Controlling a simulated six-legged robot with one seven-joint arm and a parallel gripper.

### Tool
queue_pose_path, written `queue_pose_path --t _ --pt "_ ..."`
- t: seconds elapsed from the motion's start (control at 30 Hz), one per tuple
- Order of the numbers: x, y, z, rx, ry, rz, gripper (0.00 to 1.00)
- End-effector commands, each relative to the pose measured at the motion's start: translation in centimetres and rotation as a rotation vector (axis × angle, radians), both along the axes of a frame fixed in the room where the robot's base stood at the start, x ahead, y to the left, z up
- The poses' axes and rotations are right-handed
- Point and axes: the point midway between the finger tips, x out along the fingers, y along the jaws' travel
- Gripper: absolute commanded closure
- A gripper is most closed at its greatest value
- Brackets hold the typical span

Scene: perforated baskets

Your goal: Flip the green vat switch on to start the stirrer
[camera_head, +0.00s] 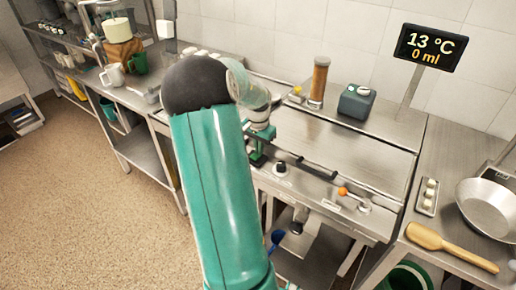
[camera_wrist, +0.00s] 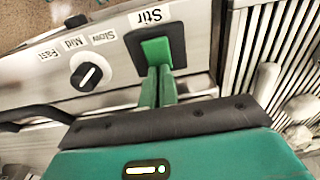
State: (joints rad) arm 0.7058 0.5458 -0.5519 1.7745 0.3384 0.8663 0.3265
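The green vat switch (camera_wrist: 157,52) sits in a black square frame under the label "Stir" on the steel front panel (camera_wrist: 110,50). In the wrist view my gripper's two slim green fingers (camera_wrist: 158,72) are pressed together with nothing between them. Their tips are at the lower edge of the switch; I cannot tell whether they touch it. In the head view my gripper (camera_head: 256,158) is at the left part of the vat's front panel, and the switch is hidden there. I cannot tell whether the switch is on or off.
A black speed knob (camera_wrist: 86,76) marked Slow, Mid and Fast is beside the switch. A display (camera_head: 427,48) reads 13 °C and 0 ml. An orange-tipped lever (camera_head: 344,191) is further right on the panel. A wooden paddle (camera_head: 450,246) lies on the right counter.

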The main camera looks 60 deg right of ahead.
Motion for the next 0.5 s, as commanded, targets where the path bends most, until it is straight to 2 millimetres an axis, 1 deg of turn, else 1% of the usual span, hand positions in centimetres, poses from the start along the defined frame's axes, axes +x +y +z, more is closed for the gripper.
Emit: queue_pose_path --t 0.03,0.33,0.5 --pt "-0.34 0.34 -1.06 0.011 0.012 -0.002 1.00" --pt "-0.36 0.50 -1.13 0.011 0.013 -0.002 1.00" --pt "-0.20 1.12 -1.05 0.012 0.013 -0.002 1.00"
